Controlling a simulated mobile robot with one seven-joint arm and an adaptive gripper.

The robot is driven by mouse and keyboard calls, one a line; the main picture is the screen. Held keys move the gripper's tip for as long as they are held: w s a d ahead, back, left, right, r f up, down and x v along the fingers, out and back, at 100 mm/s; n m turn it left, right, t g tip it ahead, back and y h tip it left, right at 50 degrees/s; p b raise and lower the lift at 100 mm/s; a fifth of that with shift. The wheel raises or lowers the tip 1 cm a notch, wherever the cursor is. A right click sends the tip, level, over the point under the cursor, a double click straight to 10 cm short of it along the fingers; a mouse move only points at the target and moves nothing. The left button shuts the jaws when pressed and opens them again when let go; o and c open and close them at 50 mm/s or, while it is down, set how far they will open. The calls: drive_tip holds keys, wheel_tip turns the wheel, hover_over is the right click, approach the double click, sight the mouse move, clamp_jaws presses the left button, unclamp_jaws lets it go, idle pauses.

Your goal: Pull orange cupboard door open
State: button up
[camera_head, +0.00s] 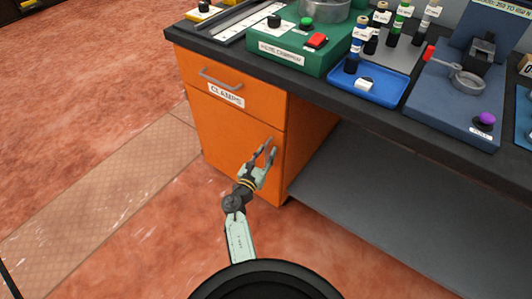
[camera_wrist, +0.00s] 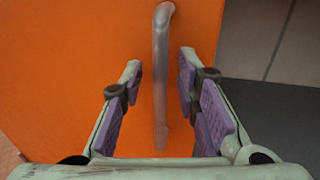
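The orange cupboard door (camera_head: 222,135) is the lower front panel of the orange cabinet, below the drawer, and looks closed. My gripper (camera_head: 262,155) is in front of the door's right side. In the wrist view the orange door (camera_wrist: 60,70) fills the left and middle. Its grey bar handle (camera_wrist: 161,45) runs upright between my two open, purple-padded fingers (camera_wrist: 161,72). A gap shows on each side of the handle, and neither finger appears to touch it. In the head view my fingers largely hide the handle.
The orange drawer (camera_head: 235,85) above is labelled CLAMPS and has its own handle (camera_head: 220,79). A dark worktop (camera_head: 340,100) overhangs the cabinet and carries lab devices. A grey shelf (camera_head: 390,210) lies to the right. The reddish floor (camera_head: 130,245) left of the cabinet is clear.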

drive_tip(key=shift+c, duration=0.5)
clamp_jaws()
idle(0.4)
